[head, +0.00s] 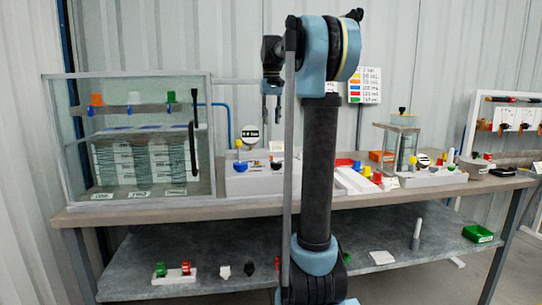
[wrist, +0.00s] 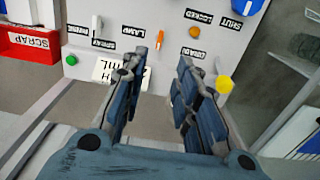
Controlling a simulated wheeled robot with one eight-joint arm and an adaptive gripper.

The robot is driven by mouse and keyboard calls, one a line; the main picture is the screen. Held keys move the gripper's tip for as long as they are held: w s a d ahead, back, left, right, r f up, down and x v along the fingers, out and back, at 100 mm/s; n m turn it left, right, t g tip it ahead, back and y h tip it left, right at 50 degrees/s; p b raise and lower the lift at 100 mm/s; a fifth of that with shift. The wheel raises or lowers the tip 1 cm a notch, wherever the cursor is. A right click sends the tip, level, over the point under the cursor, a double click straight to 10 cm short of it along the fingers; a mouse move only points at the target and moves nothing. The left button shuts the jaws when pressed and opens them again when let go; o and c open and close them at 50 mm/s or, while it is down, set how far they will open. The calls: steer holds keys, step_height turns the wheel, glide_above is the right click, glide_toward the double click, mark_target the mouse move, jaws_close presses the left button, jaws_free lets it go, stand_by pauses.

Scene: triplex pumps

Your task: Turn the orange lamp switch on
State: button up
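In the wrist view a small orange lever (wrist: 160,40) stands on a pale panel (wrist: 150,14), next to the label reading LAMP (wrist: 133,31). I cannot tell from its tilt which position it is in. My gripper (wrist: 160,62) is open, its two blue-grey fingers apart with nothing between them. The lever shows just beyond the gap between the fingertips. In the head view my gripper (head: 271,108) hangs pointing down over the bench; my own arm hides part of what is behind it, and the orange lever cannot be made out there.
The panel also carries a white lever (wrist: 97,22), an orange round knob (wrist: 194,32), a green knob (wrist: 71,60) and a yellow knob (wrist: 224,84). A red SCRAP bin (wrist: 28,43) is at the left. A glass case (head: 130,140) stands on the bench's left.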

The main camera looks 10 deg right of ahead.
mark_target(271, 158)
step_height(271, 158, down, 15)
stand_by(0.5)
jaws_close()
